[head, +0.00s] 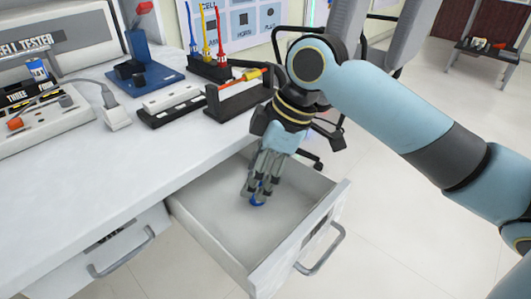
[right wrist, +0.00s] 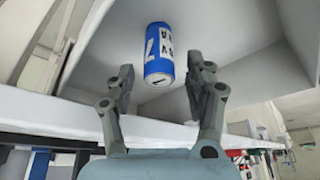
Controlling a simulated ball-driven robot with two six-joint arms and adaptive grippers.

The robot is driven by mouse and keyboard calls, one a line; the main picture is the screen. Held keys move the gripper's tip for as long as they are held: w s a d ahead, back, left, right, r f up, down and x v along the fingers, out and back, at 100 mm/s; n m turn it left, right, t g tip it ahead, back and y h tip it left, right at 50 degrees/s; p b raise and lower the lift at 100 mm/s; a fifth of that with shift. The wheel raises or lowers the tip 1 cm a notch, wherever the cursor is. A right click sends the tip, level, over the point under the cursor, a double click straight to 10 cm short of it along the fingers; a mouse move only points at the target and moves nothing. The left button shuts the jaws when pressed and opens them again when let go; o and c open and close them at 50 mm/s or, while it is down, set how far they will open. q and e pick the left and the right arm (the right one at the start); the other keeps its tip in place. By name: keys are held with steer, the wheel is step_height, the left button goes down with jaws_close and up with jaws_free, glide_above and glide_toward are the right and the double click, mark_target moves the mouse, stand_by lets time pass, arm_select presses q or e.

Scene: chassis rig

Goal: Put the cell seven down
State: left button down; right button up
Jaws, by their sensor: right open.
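A blue and white cell (right wrist: 160,52) shows in the right wrist view, just beyond and between the fingertips of my right gripper (right wrist: 164,76). The fingers are spread, with a gap on each side of the cell. A large white mark on it looks like a seven. In the head view my right gripper (head: 257,184) reaches down into an open drawer (head: 214,235). Only a bit of the blue cell (head: 257,201) shows under the fingers, at the drawer floor; the rest is hidden. My left gripper is out of view.
The white bench top (head: 110,180) lies left of the drawer. It holds a cell tester (head: 70,118) with another cell (head: 37,70), a blue stand (head: 145,75), black-and-white strips (head: 172,102) and a rack of screwdrivers (head: 213,68). The drawer floor around the fingers looks clear.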

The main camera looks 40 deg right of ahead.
steer(key=p+v, duration=0.4)
steer(key=v, duration=0.7)
steer(key=shift+r+p, duration=0.35)
steer(key=shift+p, duration=0.05)
